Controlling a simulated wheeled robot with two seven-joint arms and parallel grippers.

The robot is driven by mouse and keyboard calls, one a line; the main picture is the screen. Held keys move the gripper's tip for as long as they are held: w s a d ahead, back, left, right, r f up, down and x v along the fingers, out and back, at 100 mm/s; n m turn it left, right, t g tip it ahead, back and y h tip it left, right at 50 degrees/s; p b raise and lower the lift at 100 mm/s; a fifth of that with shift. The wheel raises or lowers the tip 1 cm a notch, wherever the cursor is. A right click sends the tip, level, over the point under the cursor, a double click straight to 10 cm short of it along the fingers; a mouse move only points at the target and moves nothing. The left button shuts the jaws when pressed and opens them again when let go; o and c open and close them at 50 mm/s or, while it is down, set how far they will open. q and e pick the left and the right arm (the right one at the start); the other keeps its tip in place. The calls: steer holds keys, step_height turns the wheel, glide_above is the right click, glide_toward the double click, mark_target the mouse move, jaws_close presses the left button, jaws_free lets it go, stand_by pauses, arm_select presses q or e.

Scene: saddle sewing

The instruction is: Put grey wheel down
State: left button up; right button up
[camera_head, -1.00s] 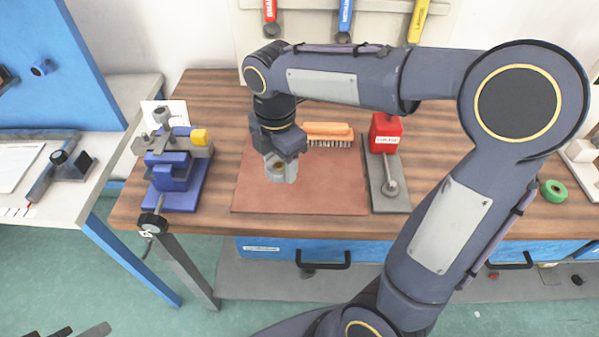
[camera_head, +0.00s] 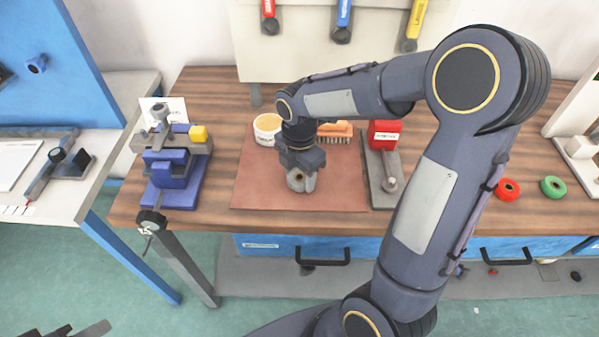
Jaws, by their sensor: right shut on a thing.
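My right gripper (camera_head: 300,183) reaches down over the brown mat (camera_head: 250,190) near its middle. It is shut on a small greyish thing, which I take to be the grey wheel (camera_head: 299,176). The fingers hide most of it, and I cannot tell whether it touches the mat. My left gripper is not clearly visible.
A cream round tub (camera_head: 267,128) and an orange brush (camera_head: 337,131) are at the mat's back. A blue clamp device (camera_head: 173,170) stands left. A red block (camera_head: 384,135) stands on a grey plate right. A red wheel (camera_head: 508,190) and a green wheel (camera_head: 553,188) lie further right.

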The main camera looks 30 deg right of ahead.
steer(key=shift+f, duration=0.1)
steer(key=o, duration=1.1)
steer(key=shift+c, duration=0.2)
step_height(320, 180, up, 12)
steer(key=s+a+f+m+t+y, duration=0.1)
steer(key=s+a+m+t+y, duration=0.1)
steer(key=s+m, duration=0.6)
steer(key=s+a+f+m+t+y, duration=0.1)
steer(key=s+a+f+m+t, duration=0.1)
steer(key=s+m, duration=0.7)
steer(key=m+t+p, duration=0.1)
steer(key=m, duration=0.4)
steer(key=shift+a+t+y, duration=0.15)
steer(key=shift+t+y, duration=0.15)
steer(key=shift+y, duration=0.1)
